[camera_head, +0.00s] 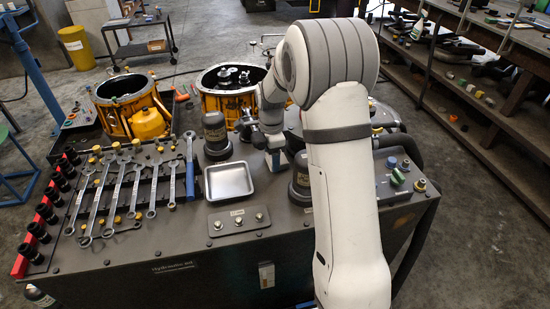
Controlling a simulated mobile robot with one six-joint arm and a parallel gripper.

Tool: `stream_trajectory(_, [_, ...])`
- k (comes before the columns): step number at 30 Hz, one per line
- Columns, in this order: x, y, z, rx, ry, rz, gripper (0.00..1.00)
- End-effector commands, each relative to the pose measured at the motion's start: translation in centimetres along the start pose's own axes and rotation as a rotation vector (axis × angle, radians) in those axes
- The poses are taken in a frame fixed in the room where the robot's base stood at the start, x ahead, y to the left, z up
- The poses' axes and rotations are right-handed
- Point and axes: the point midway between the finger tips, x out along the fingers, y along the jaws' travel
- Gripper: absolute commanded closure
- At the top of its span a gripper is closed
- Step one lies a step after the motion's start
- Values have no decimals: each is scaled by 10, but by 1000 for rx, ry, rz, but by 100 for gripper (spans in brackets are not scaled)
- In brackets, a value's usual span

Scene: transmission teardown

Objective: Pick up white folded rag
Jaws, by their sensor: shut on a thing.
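My gripper (264,138) hangs at the end of my arm, low over the back middle of the dark bench top, right of a dark capped canister (215,133). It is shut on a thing. A small pale patch shows at the gripper, but it is too small to tell whether it is the white folded rag. I see no clear folded rag elsewhere on the bench. My white upper arm hides part of the bench right of the gripper.
An empty metal tray (230,181) lies in front of the gripper. Several wrenches (118,195) lie on the left of the bench top (160,250). Yellow-orange housings (133,104) stand behind it. A second dark canister (299,182) stands close by my arm.

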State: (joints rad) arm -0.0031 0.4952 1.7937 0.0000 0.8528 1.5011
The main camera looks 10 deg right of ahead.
Motion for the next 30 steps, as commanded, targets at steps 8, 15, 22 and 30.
stream_trajectory(8, [-18, -1, 0, 1, 0, -3, 59])
stream_trajectory(15, [-62, -1, -1, 1, 0, -6, 59])
stream_trajectory(22, [-112, -1, -1, 2, 0, -5, 59])
stream_trajectory(30, [-159, 0, -1, 2, 0, -3, 59])
